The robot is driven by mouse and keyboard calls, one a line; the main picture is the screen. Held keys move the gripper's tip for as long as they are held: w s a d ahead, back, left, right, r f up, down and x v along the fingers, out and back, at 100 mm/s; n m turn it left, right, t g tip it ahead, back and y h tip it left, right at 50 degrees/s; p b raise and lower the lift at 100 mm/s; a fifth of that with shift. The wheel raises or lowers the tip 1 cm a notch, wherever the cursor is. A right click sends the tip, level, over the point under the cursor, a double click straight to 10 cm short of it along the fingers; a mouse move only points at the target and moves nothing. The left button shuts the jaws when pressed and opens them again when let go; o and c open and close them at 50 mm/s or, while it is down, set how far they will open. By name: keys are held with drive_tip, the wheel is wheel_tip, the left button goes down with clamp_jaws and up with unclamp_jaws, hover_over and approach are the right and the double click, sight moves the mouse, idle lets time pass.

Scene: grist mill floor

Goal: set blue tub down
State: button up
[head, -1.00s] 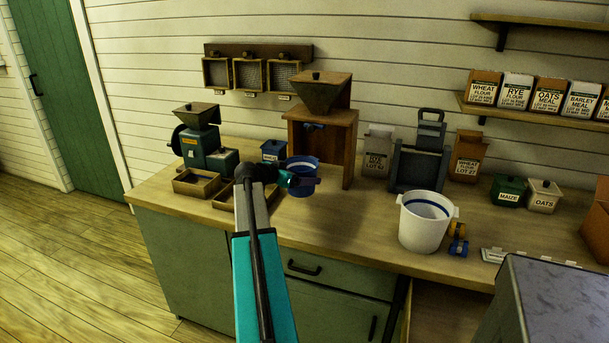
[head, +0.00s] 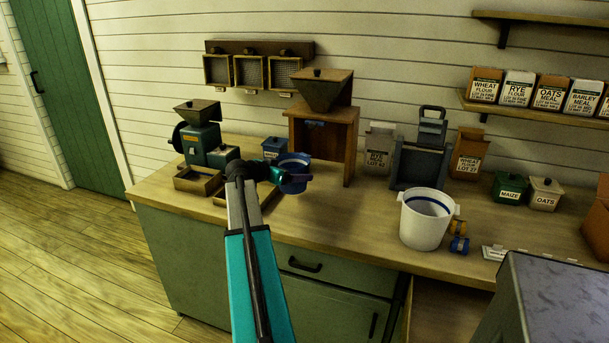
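The blue tub (head: 294,163) is at my gripper (head: 290,178), over the counter in front of the wooden hopper stand. The tub looks tilted, with its open top showing. My gripper's fingers lie against the near side of the tub and look closed on it; the contact itself is small and partly hidden. I cannot tell whether the tub's base touches the counter (head: 340,225).
A wooden hopper stand (head: 340,150) is close behind the tub. A green mill (head: 200,140) and shallow wooden trays (head: 198,182) are to the left. A white bucket (head: 424,225) stands to the right. The counter between tub and bucket is clear.

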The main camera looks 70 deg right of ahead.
drive_tip(key=w+a+r+n+t, duration=0.2)
drive_tip(key=w+a+n+t, duration=0.65)
drive_tip(key=w+a, duration=2.4)
drive_tip(key=w+a+r+n+t+y, duration=0.1)
drive_tip(key=w+a+n+t+y, duration=0.2)
drive_tip(key=a, duration=1.1)
drive_tip(key=w+a+r+n+t+y, duration=0.2)
drive_tip(key=a+n+y, duration=0.3)
drive_tip(key=a, duration=0.9)
drive_tip(key=w+a+r+n+t+y, duration=0.2)
drive_tip(key=w+a+n+t+y, duration=0.1)
drive_tip(key=a, duration=1.2)
drive_tip(key=shift+w+r+n+t+y, duration=0.2)
drive_tip(key=shift+w+n+t+y, duration=0.2)
drive_tip(key=shift+n+t+y, duration=0.6)
drive_tip(key=shift+g, duration=0.25)
drive_tip(key=shift+s, duration=0.15)
